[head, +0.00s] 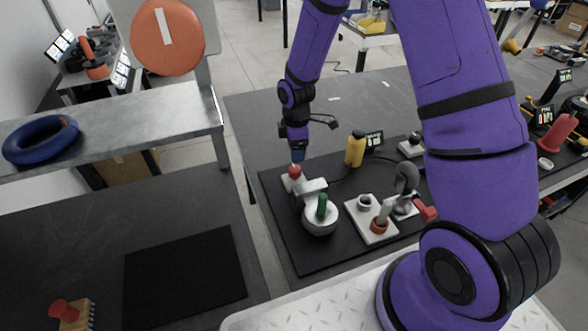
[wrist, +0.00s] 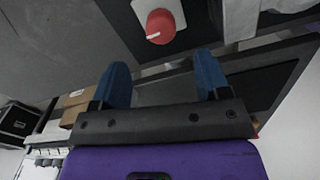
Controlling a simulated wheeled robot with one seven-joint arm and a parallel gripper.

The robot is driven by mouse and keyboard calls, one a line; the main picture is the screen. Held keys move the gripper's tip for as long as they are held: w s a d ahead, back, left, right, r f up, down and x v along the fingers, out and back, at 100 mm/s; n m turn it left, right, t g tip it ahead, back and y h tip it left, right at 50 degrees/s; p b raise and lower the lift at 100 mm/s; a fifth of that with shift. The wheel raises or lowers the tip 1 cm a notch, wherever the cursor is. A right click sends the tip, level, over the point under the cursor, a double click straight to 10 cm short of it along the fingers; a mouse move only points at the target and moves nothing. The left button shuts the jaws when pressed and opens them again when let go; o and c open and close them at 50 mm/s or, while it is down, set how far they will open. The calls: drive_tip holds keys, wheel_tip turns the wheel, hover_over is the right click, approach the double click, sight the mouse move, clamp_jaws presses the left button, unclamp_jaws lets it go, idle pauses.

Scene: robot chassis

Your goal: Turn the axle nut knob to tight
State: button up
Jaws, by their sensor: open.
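A small red round knob (head: 295,171) sits on a pale plate on the black mat, and I take it to be the axle nut knob. In the wrist view the red knob (wrist: 160,27) is on a white plate, with a short white mark on its lower left side. My gripper (head: 298,156) is just above the knob in the head view, pointing down. In the wrist view my gripper (wrist: 160,68) has two blue fingers spread apart with nothing between them; the knob lies beyond the fingertips. I cannot tell the exact gap.
A grey part with a green handle (head: 321,207) stands close to the knob. A white plate with posts (head: 371,221) and a yellow bottle-like object (head: 355,148) are to the right. A large orange disc with a white bar (head: 167,38) is on an upright panel at left.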

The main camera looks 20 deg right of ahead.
sight(296, 168)
wheel_tip(296, 168, down, 9)
drive_tip(key=shift+f, duration=0.1)
idle(0.3)
drive_tip(key=shift+c, duration=0.2)
drive_tip(key=c, duration=0.9)
